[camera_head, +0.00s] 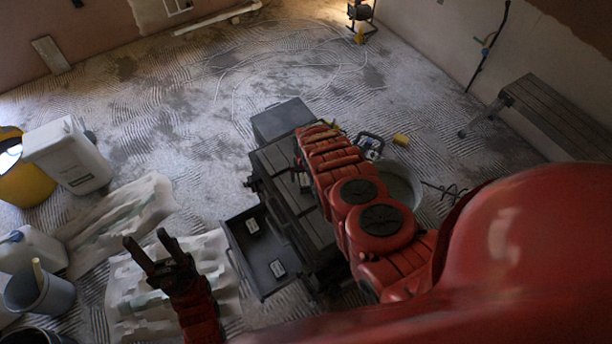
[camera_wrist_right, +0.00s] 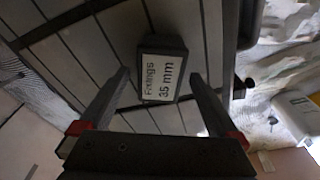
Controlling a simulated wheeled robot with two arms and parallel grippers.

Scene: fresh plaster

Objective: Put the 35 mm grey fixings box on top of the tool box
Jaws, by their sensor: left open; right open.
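The grey fixings box (camera_wrist_right: 163,68), labelled "Fixings 35 mm", appears in the right wrist view on the dark slatted top of the tool box (camera_wrist_right: 95,50). My right gripper (camera_wrist_right: 160,76) is open, its fingers either side of the near part of the box, with gaps visible. In the head view the black tool box (camera_head: 283,185) stands at the centre, and my red right arm reaches over it and hides the right fingertips. My left gripper (camera_head: 146,238) is open and empty, left of the tool box.
An open drawer (camera_head: 265,285) on the tool box's near left side holds two small labelled boxes (camera_head: 252,226). A bucket (camera_head: 402,185) stands right of the tool box. White containers (camera_head: 75,160), a grey bucket (camera_head: 40,292) and crumpled sheets (camera_head: 120,215) lie left. A bench (camera_head: 560,110) stands right.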

